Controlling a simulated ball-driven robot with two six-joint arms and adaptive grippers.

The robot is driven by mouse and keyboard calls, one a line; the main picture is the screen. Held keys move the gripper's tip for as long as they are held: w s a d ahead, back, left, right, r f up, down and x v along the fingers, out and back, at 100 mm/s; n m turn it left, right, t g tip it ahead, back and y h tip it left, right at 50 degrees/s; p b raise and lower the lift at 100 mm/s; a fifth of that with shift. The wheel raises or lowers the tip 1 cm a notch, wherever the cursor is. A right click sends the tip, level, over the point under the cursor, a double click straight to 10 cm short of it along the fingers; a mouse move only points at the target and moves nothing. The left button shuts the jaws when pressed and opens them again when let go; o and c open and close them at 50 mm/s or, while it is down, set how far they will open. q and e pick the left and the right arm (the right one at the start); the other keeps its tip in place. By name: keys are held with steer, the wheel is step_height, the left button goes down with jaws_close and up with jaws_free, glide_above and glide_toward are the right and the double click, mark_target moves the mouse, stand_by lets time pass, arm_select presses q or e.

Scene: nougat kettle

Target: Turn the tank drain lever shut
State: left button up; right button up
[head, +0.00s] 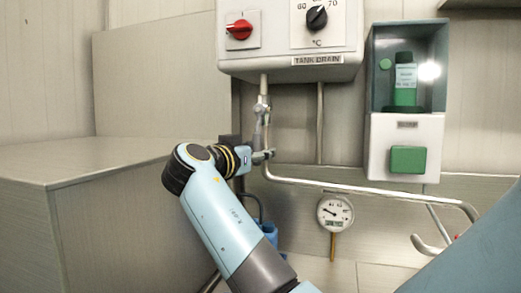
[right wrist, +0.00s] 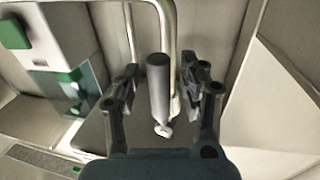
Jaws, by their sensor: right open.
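The tank drain lever (head: 258,132) hangs down beside the pipe below the box labelled TANK DRAIN (head: 317,60). Its pivot is at the valve (head: 262,104) on the pipe. In the right wrist view the lever's dark grey handle (right wrist: 158,88) stands between the two fingers, with a gap on each side. My right gripper (head: 264,156) is at the lower end of the lever, partly hidden by its own wrist. It also shows in the right wrist view (right wrist: 158,78), open around the handle and apparently not touching it. My left gripper is not in view.
The bent pipe (head: 372,189) runs close beside the lever and off to the right. A gauge (head: 335,212) hangs below it. A box with a green button (head: 407,160) and a green bottle (head: 404,80) is at right. A large grey block (head: 85,165) fills the left.

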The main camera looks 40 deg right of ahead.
steer(key=shift+s+a+r, duration=0.1)
steer(key=shift+a, duration=0.15)
steer(key=shift+c, duration=1.8)
steer(key=shift+d, duration=0.2)
steer(key=c, duration=0.4)
jaws_close()
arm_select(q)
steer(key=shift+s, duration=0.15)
arm_select(e)
steer(key=shift+d, duration=0.1)
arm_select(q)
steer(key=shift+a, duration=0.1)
arm_select(e)
steer(key=shift+d+f, duration=0.1)
steer(key=shift+f, duration=0.2)
